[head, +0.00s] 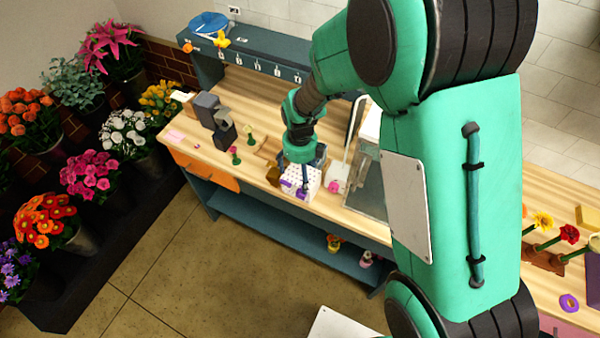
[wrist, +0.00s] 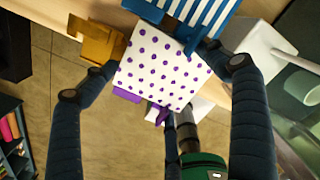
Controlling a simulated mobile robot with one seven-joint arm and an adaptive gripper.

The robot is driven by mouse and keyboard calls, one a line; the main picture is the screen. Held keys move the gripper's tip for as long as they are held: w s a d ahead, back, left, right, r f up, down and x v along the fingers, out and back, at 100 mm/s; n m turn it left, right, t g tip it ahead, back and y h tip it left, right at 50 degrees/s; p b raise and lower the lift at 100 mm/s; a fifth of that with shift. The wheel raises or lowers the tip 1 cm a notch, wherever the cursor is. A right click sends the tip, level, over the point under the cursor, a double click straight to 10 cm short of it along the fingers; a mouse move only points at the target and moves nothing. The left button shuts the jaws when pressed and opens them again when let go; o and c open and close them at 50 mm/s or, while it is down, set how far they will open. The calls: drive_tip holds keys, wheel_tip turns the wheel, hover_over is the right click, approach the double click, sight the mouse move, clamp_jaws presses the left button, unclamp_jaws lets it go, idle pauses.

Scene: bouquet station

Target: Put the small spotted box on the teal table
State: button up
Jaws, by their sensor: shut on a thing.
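The small spotted box (head: 299,183) is white with purple dots and has purple parts at its lower side. It fills the middle of the wrist view (wrist: 160,62). My gripper (head: 300,172) is shut on it, with one dark finger at each side. The box is at the front edge of the long bench; I cannot tell if it touches the top. This bench has a pale wood top (head: 258,104) and a teal frame and lower shelf (head: 290,238). I cannot make out a separate teal table.
A blue-and-white striped box (wrist: 200,14) and an ochre box (wrist: 98,42) stand close to the spotted box. A white tool with a pink part (head: 336,180) is to its right. Grey machine (head: 212,115) and small flowers stand left. Flower buckets line the far left; the floor between is clear.

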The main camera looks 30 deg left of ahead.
drive_tip(key=o, duration=1.8)
drive_tip(key=shift+r, duration=0.15)
wheel_tip(320, 180, up, 12)
drive_tip(key=shift+f, duration=0.1)
